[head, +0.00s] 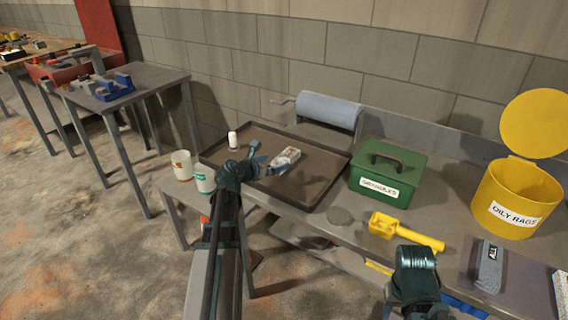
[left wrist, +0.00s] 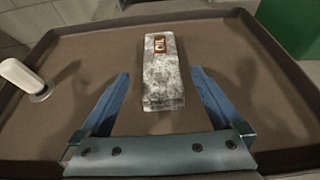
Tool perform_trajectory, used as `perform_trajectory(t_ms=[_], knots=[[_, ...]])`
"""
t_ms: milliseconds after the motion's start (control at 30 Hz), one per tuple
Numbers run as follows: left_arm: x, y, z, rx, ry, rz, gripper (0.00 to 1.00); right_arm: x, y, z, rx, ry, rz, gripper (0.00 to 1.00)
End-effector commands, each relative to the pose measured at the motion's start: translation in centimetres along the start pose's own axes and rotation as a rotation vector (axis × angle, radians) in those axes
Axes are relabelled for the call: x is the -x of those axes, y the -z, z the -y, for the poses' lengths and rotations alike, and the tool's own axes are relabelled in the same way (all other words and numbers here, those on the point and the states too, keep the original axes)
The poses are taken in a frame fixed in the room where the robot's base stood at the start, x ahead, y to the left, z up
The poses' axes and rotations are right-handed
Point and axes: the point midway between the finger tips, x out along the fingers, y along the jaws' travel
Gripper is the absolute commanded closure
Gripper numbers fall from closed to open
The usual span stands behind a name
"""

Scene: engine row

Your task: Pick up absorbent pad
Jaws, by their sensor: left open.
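A flat, mottled grey-white pad with an orange-brown label (head: 284,160) lies in the dark shallow tray (head: 325,178) on the bench. I take it to be the absorbent pad; it also shows in the left wrist view (left wrist: 163,85). My left gripper (head: 262,161) is over the tray, just left of the pad. In the left wrist view its blue fingers are open, one on each side of the pad's near end, with gaps and nothing held. My right arm's dark teal wrist part shows at the lower right of the head view; its fingers cannot be made out.
A white bottle (head: 233,140) stands in the tray's left corner. A paper roll (head: 328,108) is behind the tray. A green box (head: 388,176), yellow scoop (head: 405,232) and yellow bin (head: 517,195) stand right.

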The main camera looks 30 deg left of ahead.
Motion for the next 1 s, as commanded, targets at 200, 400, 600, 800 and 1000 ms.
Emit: perform_trajectory(t_ms=[200, 400, 600, 800, 1000], knots=[[-1.2, 0.1, 0.0, 0.0, 0.002, 0.0, 0.0, -0.6, 0.0, 0.1, 0.0, 0.0, 0.0, 0.5], [-4.2, 0.2, 0.1, -0.001, 0.001, 0.0, 0.0, -1.8, 0.1, 0.2, 0.0, 0.0, 0.0, 0.5], [-5.2, 0.0, 0.2, 0.001, 0.0, 0.001, 0.0, -2.0, 0.1, 0.2, 0.0, 0.0, 0.0, 0.5], [-5.1, 0.0, 0.2, 0.001, -0.001, 0.001, 0.13, -2.0, 0.1, 0.2, 0.0, 0.0, 0.0, 0.5], [-5.1, 0.0, 0.2, 0.001, -0.001, 0.001, 0.49, -2.0, 0.1, 0.2, 0.0, 0.0, 0.0, 0.5]])
